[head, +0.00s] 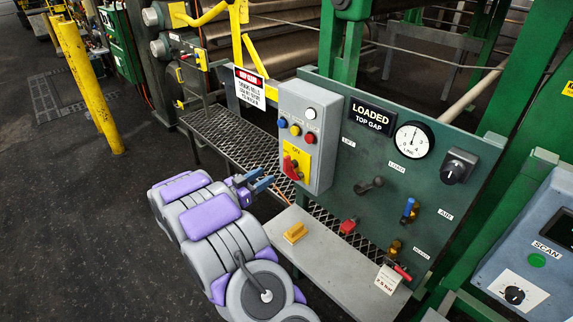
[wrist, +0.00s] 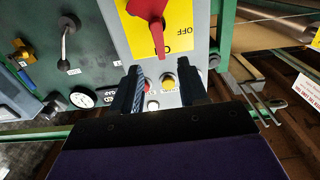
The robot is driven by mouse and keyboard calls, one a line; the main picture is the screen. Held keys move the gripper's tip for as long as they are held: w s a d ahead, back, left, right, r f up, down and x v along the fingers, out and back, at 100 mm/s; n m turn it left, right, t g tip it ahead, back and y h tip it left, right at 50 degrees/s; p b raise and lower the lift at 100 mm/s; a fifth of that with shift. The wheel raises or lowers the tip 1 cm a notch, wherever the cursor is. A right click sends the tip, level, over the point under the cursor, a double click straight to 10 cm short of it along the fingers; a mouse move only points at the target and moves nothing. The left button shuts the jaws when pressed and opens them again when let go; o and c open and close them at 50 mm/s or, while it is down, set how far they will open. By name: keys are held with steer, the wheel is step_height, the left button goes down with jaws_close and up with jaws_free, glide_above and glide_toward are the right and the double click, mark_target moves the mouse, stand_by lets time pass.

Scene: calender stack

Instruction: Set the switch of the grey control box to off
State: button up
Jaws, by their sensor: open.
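The grey control box (head: 319,118) is mounted on the green panel. Its yellow plate (head: 301,153) carries the red switch (head: 291,168). In the wrist view, which is upside down, the red switch handle (wrist: 157,35) points down the picture, over a partly covered label at the plate's edge. The word OFF stands to its right on the yellow plate (wrist: 186,32). My gripper (head: 266,182) is open and empty, just left of the box in the head view. In the wrist view its fingers (wrist: 162,90) are apart, with the switch beyond them, not touching.
The box also has white, blue, yellow and red buttons (head: 310,138). The panel holds a gauge (head: 413,138), a lever (head: 369,185) and valves. A yellow post (head: 88,85) stands at left.

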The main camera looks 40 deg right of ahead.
mark_target(284, 164)
steer(key=d, duration=0.3)
steer(key=d+b, duration=0.1)
steer(key=d, duration=0.3)
steer(key=w+d, duration=0.1)
steer(key=d, duration=0.3)
steer(key=shift+d+b, duration=0.1)
steer(key=shift+b, duration=0.3)
steer(key=shift+c, duration=0.4)
jaws_close()
